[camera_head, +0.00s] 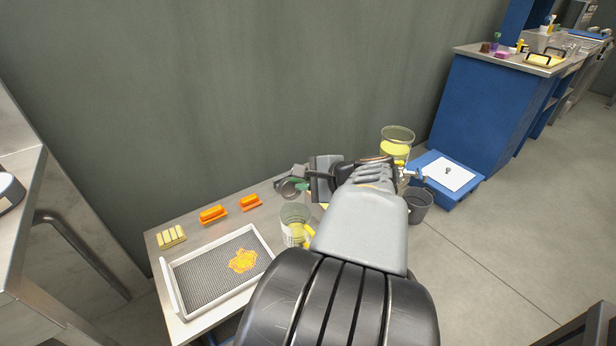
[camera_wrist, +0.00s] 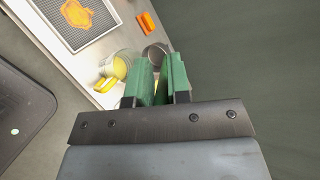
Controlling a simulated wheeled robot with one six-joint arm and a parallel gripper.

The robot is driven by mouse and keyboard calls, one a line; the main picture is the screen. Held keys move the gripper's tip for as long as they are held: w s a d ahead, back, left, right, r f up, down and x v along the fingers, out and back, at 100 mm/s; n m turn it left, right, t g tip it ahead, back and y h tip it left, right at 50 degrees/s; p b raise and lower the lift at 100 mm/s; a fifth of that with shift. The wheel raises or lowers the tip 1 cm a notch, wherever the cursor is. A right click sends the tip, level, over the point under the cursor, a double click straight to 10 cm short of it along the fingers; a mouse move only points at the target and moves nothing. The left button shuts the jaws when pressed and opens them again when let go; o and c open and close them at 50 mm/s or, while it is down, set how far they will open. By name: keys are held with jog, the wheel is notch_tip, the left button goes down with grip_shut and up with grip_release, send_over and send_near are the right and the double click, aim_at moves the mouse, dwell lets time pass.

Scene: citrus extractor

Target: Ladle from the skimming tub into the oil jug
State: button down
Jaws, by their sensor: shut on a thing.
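My gripper (camera_wrist: 160,62) has green fingers close together in the wrist view. It is shut on what looks like the ladle, whose round grey metal cup shows beyond the fingertips (camera_wrist: 153,52) and at the table's back edge in the head view (camera_head: 289,187). The handle is mostly hidden. A clear jug with a yellow handle (camera_head: 294,214), apparently the oil jug, stands on the table just below the cup; it also shows in the wrist view (camera_wrist: 119,66). A clear round vessel with yellow liquid (camera_head: 396,148), apparently the skimming tub, stands behind my arm, its lower part hidden.
A grey bucket (camera_head: 419,207) and a blue stand (camera_head: 462,195) are right of my arm. A wall rises behind.

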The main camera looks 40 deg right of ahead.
jog(key=w+d+m+g+y+p, duration=0.1)
jog(key=w+d+g+p, duration=0.25)
jog(key=w+p, duration=0.55)
jog(key=w+d+r+m+g+y+p, duration=0.15)
jog(key=w+g+p, duration=0.45)
jog(key=p, duration=0.6)
jog(key=w+d+m+g+y+p, duration=0.1)
jog(key=w+d+g+p, duration=0.2)
jog(key=w+p, duration=0.65)
jog(key=shift+h, duration=0.25)
jog(key=shift+s+a+r+p, duration=0.1)
jog(key=shift+a+r+p, duration=0.05)
jog(key=shift+r+p, duration=1.7)
jog(key=shift+r+b, duration=0.35)
